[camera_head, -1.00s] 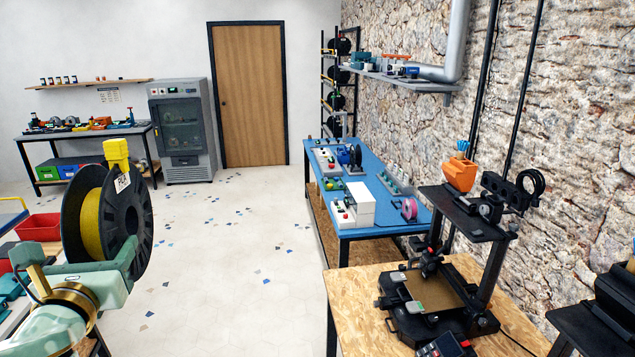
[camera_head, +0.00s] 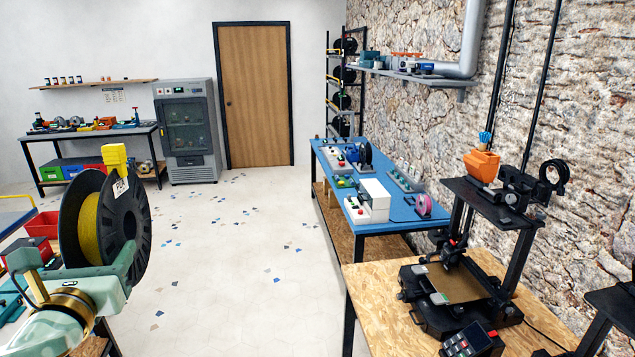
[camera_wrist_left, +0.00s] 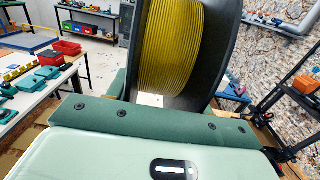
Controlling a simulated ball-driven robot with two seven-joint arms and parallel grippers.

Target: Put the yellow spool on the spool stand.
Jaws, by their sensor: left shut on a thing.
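The yellow spool (camera_head: 88,228), yellow filament between black flanges, is at the left of the head view, upright and clear of the furniture. My left gripper (camera_head: 125,262) is shut on it from below; its fingertips are partly hidden by the spool. A small yellow block (camera_head: 115,156) sits at the spool's top rim. The left wrist view shows the yellow filament (camera_wrist_left: 170,50) close up, above the green gripper body. I cannot tell for certain which thing is the spool stand. My right gripper is not in view.
A blue bench (camera_head: 385,219) along the stone wall carries a white box (camera_head: 374,196), a pink spool (camera_head: 424,205) and a dark spool (camera_head: 365,154). A printer (camera_head: 455,285) stands on a wooden table at the right front. The floor (camera_head: 230,270) in the middle is clear.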

